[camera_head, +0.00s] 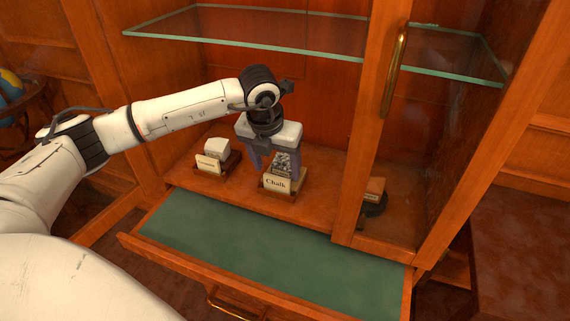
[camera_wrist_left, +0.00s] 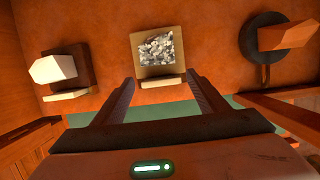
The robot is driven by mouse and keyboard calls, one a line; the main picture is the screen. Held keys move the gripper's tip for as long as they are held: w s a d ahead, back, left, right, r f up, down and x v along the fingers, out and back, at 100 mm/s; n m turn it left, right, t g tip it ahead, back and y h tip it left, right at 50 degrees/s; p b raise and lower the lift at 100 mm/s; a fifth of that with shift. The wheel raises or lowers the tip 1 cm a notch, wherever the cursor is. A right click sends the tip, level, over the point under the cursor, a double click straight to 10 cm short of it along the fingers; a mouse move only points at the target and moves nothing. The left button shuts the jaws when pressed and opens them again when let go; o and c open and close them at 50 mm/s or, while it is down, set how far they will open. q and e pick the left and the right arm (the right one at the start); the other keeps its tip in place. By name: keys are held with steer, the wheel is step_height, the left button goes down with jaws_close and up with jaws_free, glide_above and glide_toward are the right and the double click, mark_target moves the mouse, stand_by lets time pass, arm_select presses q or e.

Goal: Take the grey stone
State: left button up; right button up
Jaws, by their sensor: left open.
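The grey stone (camera_head: 282,162) is a rough, speckled lump on a small stand on the cabinet floor. The stand has a card (camera_head: 276,183) reading "Chalk" at its front. In the left wrist view the stone (camera_wrist_left: 157,48) lies on a pale square base, ahead of the fingers and roughly midway between their lines. My left gripper (camera_head: 275,161) points down at the stone, open, with one finger to each side in the picture. The fingers partly hide the stone's surroundings in the head view. I cannot tell the exact gap. My right gripper is not in view.
A white block (camera_head: 217,148) on a labelled stand is to the left. An orange-brown block (camera_head: 375,187) on a dark round stand is to the right, behind the door frame. A glass shelf (camera_head: 250,30) hangs above. An open green-lined drawer (camera_head: 260,262) juts out below.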

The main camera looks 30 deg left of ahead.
mark_target(284, 160)
arm_select(q)
steer(key=w, duration=0.2)
steer(key=w+a+p, duration=0.1)
steer(key=w, duration=0.1)
steer(key=shift+w, duration=0.1)
steer(key=shift+x, duration=1.5)
steer(key=c, duration=1.2)
steer(key=shift+c, duration=0.9)
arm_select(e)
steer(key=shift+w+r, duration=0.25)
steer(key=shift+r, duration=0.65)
arm_select(q)
steer(key=shift+r, duration=0.1)
